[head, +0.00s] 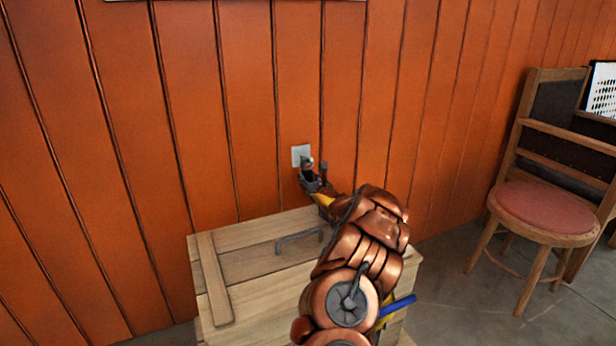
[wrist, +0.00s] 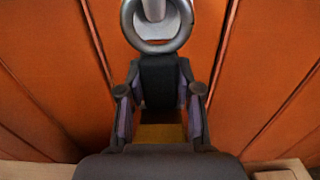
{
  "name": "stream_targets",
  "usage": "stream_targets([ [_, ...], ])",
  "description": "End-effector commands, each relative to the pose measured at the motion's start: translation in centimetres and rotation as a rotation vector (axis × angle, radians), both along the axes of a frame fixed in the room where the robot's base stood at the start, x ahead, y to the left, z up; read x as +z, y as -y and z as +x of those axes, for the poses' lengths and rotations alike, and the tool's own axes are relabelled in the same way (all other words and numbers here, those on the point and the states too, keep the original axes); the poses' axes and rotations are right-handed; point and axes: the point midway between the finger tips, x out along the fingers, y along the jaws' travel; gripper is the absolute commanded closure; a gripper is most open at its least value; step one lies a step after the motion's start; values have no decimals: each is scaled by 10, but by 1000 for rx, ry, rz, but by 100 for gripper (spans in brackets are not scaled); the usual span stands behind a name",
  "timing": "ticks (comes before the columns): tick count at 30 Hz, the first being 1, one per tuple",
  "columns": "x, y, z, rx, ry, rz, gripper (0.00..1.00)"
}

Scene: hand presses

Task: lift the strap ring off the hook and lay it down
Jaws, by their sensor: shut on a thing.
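The grey metal ring (wrist: 184,36) is at the top of the wrist view, with a dark strap (wrist: 158,72) hanging below it. A pale grey part of the hook (wrist: 154,9) shows inside the ring's opening; I cannot tell whether the ring rests on it. In the head view, the hook's light plate (head: 298,153) is on the orange wall, and the ring is small and partly hidden by my gripper. My gripper (wrist: 160,92) is shut on the strap just below the ring; it also shows in the head view (head: 313,178), close to the wall.
A wooden crate (head: 230,240) with a plank lid stands against the wall below the hook. A metal handle (head: 298,238) sits on its lid, and part of the lid is bare. A chair with a red seat (head: 545,208) stands at the right, with open floor before it.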

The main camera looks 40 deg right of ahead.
Motion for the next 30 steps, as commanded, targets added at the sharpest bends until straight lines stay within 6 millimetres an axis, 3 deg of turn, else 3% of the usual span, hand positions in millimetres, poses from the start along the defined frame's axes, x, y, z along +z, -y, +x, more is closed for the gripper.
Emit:
stream_targets([
  [8, 2, 0, -1, 0, 1, 0, 100],
  [16, 22, -5, -15, -1, 7, 1, 100],
  [30, 57, -27, -82, -3, 8, 4, 100],
])
